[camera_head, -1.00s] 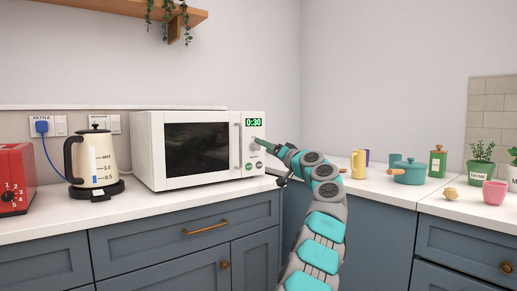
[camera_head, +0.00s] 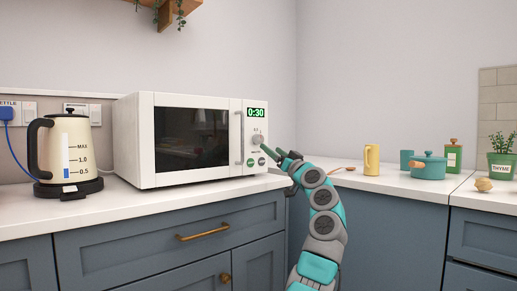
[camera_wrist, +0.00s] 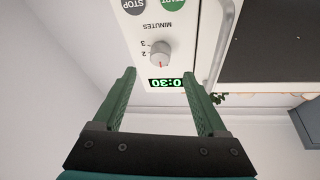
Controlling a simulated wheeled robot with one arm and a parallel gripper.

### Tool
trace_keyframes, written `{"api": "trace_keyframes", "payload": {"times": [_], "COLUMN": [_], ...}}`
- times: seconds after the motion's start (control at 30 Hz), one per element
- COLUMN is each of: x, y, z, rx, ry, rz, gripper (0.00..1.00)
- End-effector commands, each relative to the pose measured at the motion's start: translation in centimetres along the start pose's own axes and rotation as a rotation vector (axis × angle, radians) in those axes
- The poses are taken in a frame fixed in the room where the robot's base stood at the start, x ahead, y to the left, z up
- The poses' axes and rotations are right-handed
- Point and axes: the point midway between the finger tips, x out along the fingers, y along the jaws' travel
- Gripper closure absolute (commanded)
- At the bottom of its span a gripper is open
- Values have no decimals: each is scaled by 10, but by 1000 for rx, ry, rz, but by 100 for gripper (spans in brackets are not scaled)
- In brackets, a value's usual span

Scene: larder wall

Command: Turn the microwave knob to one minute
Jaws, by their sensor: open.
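The white microwave (camera_head: 133,140) stands on the counter with its door shut. Its green display (camera_head: 257,112) reads 0:30. The round grey knob (camera_head: 257,139) sits below the display; in the upside-down wrist view, the knob (camera_wrist: 159,52) shows a red mark on the side facing the display, with the numerals 2 and 3 beside it. My gripper (camera_head: 266,150) is just below and right of the knob in the head view. In the wrist view my gripper (camera_wrist: 158,73) is open and empty, its green fingers spread towards the panel, with the knob ahead of the gap between them.
START and STOP buttons (camera_wrist: 168,4) lie below the knob, and the door handle (camera_head: 238,137) stands close to its left. A cream kettle (camera_head: 55,150) is left of the microwave. A yellow jug (camera_head: 371,160) and teal pot (camera_head: 429,168) stand to the right.

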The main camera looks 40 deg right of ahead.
Motion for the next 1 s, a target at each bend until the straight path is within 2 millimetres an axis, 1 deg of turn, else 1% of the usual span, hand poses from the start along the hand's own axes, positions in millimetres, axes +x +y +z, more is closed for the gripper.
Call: {"api": "trace_keyframes", "payload": {"times": [0.23, 0.4, 0.5, 0.7, 1.0], "x": [28, 51, 60, 72, 75], "y": [0, 0, 0, 0, 0], "z": [-6, -4, -5, -2, -1], "rx": [3, 4, 4, 4, 3], "ry": [3, -2, 2, -1, -1], "rz": [2, 0, 1, 0, 0], "gripper": [25, 25, 25, 25, 25]}}
